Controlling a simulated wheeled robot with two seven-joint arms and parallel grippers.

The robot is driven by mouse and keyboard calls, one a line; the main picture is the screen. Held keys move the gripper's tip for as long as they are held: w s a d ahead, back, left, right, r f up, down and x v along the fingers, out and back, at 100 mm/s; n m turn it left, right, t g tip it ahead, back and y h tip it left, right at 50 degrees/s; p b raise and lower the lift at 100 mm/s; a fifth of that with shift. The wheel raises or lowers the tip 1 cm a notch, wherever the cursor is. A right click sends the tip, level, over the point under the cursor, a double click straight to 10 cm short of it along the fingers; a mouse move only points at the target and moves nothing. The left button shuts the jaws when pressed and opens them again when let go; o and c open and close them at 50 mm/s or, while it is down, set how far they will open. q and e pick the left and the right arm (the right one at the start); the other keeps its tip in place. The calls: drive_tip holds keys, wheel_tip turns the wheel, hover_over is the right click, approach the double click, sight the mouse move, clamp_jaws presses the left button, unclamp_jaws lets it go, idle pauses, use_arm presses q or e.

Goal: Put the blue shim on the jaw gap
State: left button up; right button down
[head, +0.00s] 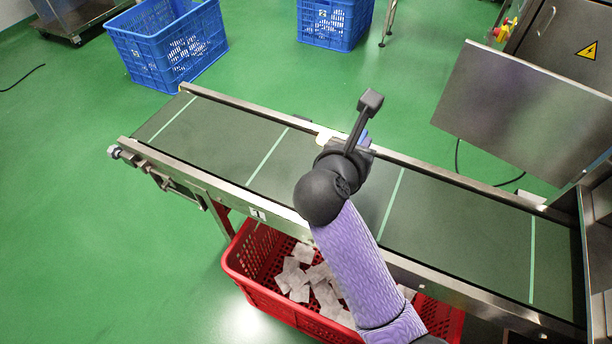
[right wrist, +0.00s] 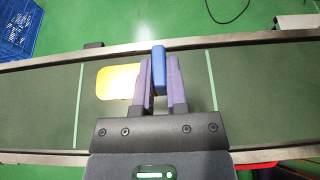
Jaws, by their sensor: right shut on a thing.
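The blue shim (right wrist: 158,66) stands between the two purple fingers of my right gripper (right wrist: 160,82) in the right wrist view. The gripper is shut on it, and the shim's far end reaches over the far rail of the conveyor. In the head view a bit of blue (head: 364,137) shows beside the wrist of my right arm, which hides most of the gripper. I cannot make out the jaw gap in either view. My left gripper is not in view.
A yellow and white plate (right wrist: 118,82) shows left of the fingers, over the green conveyor belt (head: 235,135). A red crate (head: 262,295) with white teabags stands below the near side. Blue crates (head: 165,45) stand behind. A metal panel (head: 525,110) rises at the right.

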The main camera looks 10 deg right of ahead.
drive_tip(key=f+b, duration=0.2)
drive_tip(key=f, duration=0.2)
drive_tip(key=f+b, duration=0.2)
drive_tip(key=f, duration=0.2)
drive_tip(key=w+f+b, duration=0.1)
drive_tip(key=f+b, duration=0.1)
drive_tip(key=f, duration=0.2)
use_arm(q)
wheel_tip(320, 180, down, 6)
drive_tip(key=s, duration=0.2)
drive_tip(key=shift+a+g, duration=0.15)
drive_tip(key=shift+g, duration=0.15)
use_arm(e)
drive_tip(key=shift+r, duration=0.2)
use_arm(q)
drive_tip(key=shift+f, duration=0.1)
use_arm(e)
drive_tip(key=shift+f, duration=0.15)
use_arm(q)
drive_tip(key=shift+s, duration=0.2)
use_arm(e)
drive_tip(key=c, duration=0.7)
unclamp_jaws()
